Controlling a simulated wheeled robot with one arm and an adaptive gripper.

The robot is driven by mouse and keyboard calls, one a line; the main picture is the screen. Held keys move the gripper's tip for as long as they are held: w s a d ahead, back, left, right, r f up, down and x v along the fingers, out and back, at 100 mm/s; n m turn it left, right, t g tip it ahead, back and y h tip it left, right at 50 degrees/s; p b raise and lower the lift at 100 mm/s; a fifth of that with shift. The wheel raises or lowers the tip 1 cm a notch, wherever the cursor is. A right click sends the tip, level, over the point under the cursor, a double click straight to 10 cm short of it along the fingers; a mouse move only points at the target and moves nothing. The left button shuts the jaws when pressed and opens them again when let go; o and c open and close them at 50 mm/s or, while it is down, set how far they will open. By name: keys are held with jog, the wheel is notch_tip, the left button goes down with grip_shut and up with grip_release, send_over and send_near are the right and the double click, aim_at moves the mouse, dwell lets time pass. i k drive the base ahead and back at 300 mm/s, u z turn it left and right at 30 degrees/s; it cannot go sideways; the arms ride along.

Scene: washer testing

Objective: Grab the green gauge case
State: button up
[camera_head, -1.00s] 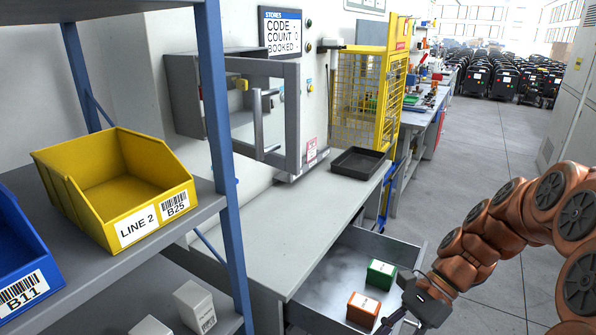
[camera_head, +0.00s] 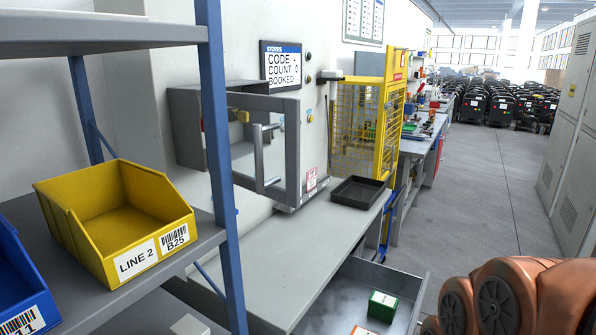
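The green gauge case (camera_head: 382,306) is a small green box with a white top label. It lies inside the open grey drawer (camera_head: 421,302) at the bottom of the picture. An orange box (camera_head: 362,331) lies in front of it, mostly cut off by the lower edge. My orange-brown arm fills the bottom right corner, to the right of the drawer. My gripper is out of the picture, so its state and its distance from the case do not show.
A grey workbench (camera_head: 290,264) stands above the drawer, with a black tray (camera_head: 358,191) on its far end. A blue-post shelf on the left holds a yellow LINE 2 bin (camera_head: 119,215) and a blue bin (camera_head: 18,281). Open floor (camera_head: 475,200) lies to the right.

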aim_at(382, 307)
jog(key=z, duration=2.8)
jog(key=i, duration=0.5)
jog(key=u, duration=2.75)
